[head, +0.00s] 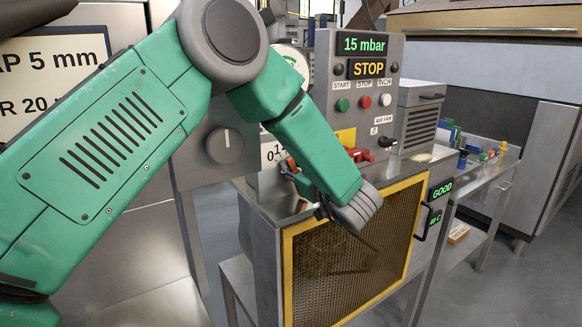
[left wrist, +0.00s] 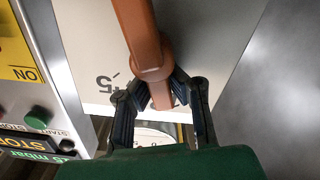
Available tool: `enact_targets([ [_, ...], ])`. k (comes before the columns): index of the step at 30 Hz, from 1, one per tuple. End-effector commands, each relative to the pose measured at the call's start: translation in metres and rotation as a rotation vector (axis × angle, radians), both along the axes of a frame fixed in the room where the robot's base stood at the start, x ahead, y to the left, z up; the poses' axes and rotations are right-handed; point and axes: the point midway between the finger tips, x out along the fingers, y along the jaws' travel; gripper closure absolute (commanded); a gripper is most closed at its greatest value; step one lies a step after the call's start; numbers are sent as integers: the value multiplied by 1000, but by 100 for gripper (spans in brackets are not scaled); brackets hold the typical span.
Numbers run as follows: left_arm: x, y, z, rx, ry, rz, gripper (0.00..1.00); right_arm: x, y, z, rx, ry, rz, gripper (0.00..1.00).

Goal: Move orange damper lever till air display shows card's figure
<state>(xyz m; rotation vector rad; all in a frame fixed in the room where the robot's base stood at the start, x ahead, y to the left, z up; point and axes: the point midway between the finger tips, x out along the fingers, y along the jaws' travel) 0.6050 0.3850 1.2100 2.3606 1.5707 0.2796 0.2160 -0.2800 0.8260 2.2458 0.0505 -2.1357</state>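The orange damper lever (left wrist: 137,25) crosses the top of the left wrist view, above a pale scale plate with dark figures (left wrist: 97,98). My left gripper (left wrist: 157,80) has its two dark fingers bent in on both sides of the lever's rounded end, seemingly touching it. In the head view a bit of orange (head: 290,165) shows beside the left gripper (head: 300,190), mostly hidden by my green arm. The air display (head: 364,45) reads 15 mbar. The card (head: 52,72) at the left shows "AP 5 mm" and "R 20"; the rest is cut off or covered. My right gripper is out of view.
Below the display is a STOP sign (head: 368,68) with green, red and white buttons. A yellow-framed mesh guard (head: 345,260) stands under the gripper. A small display reads GOOD (head: 442,190). A side table (head: 485,165) with coloured blocks is at the right.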

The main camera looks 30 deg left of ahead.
Motion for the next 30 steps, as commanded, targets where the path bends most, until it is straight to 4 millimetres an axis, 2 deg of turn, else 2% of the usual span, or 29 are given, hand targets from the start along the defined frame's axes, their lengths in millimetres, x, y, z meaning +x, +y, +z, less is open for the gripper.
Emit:
enact_targets([
  [5, -2, 0, -4, 4, 19, 9, 100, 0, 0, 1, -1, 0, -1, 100],
  [10, 0, -3, -3, 31, 89, 5, 100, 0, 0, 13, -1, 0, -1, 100],
  [17, -1, -4, -7, 32, 102, 2, 100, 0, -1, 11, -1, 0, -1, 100],
  [20, 0, -5, -7, 30, 103, 1, 69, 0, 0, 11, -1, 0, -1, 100],
  [21, 0, -5, -7, 31, 102, 0, 64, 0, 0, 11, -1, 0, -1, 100],
  [30, 0, -4, -3, 34, 93, 2, 64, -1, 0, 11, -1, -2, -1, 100],
])
